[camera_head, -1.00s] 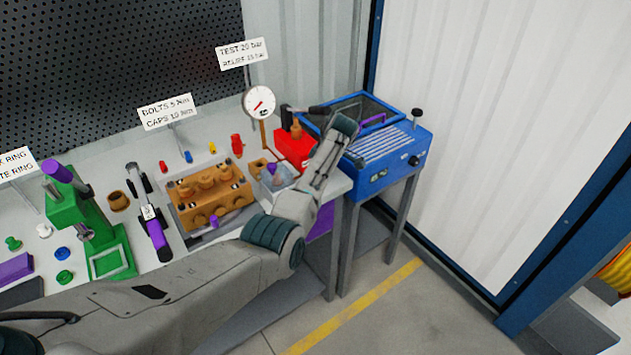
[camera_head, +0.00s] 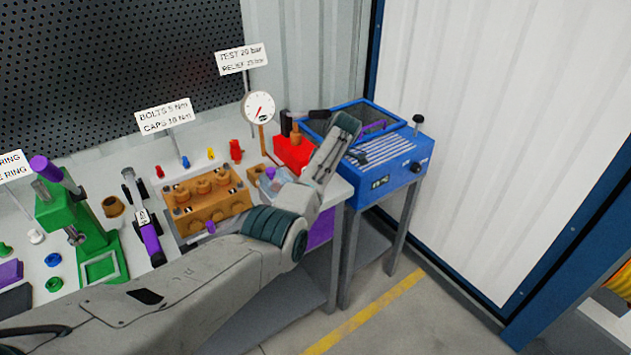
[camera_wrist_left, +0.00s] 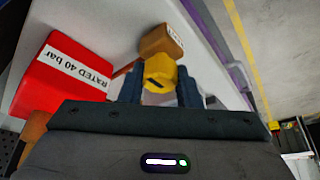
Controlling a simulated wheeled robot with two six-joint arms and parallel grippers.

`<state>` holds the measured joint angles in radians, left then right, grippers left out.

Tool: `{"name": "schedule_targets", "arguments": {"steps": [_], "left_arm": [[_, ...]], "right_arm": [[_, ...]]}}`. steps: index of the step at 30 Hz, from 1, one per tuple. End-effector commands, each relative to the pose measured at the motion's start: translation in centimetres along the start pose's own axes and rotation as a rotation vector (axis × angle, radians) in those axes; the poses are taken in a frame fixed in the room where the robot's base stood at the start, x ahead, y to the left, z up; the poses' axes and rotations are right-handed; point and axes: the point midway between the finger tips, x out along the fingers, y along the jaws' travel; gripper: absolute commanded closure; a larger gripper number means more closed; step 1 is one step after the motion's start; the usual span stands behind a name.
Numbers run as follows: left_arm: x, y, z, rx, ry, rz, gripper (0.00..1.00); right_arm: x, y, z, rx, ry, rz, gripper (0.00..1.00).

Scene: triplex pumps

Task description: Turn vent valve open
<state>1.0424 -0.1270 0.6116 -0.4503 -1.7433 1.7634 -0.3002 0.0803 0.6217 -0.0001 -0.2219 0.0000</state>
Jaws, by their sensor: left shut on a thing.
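In the left wrist view a yellow knob (camera_wrist_left: 159,71) sits between the two dark fingers of my left gripper (camera_wrist_left: 161,82), which is shut on it. A brown block (camera_wrist_left: 162,40) with a small white label is just beyond the knob. I cannot tell whether the knob is turned. In the head view my left arm reaches across the bench to its right end; its fingers and the knob are hidden there. My right gripper is in neither view.
A red block (camera_wrist_left: 68,76) labelled "RATED 40 bar" is close left of the gripper; it also shows in the head view (camera_head: 290,152). A brown pump body (camera_head: 207,203) lies left of my arm. A blue unit (camera_head: 392,182) stands right.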

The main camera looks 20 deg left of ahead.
Motion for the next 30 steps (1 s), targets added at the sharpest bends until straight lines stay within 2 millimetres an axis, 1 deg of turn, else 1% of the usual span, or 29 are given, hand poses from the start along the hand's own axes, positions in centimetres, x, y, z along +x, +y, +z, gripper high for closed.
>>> {"name": "schedule_targets", "arguments": {"steps": [2, 3, 5, 6, 14, 17, 20, 30], "left_arm": [[-0.1, 0.1, -0.1, -0.001, 0.000, 0.002, 0.93], [-0.1, 0.1, -0.1, -0.001, 0.000, 0.002, 0.68], [-0.1, 0.1, -0.1, -0.001, 0.000, 0.002, 0.56], [-0.1, 0.1, -0.1, -0.001, 0.000, 0.002, 0.48], [0.0, 0.0, 0.0, 0.000, 0.000, 0.001, 0.48], [-0.5, 0.1, 0.0, 0.000, 0.000, 0.002, 0.48], [-1.6, 0.1, 0.1, 0.001, -0.001, 0.004, 0.48], [-8.2, 0.1, 0.1, 0.000, -0.001, 0.005, 0.48]], "right_arm": [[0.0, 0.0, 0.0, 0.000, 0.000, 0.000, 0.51], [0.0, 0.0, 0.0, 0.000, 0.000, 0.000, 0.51], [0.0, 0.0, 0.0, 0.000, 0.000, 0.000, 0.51], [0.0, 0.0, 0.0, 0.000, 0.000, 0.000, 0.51], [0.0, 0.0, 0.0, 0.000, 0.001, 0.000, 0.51], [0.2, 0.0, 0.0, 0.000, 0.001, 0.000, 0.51], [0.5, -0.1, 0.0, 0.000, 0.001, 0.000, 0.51], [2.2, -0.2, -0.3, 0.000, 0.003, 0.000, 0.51]]}}
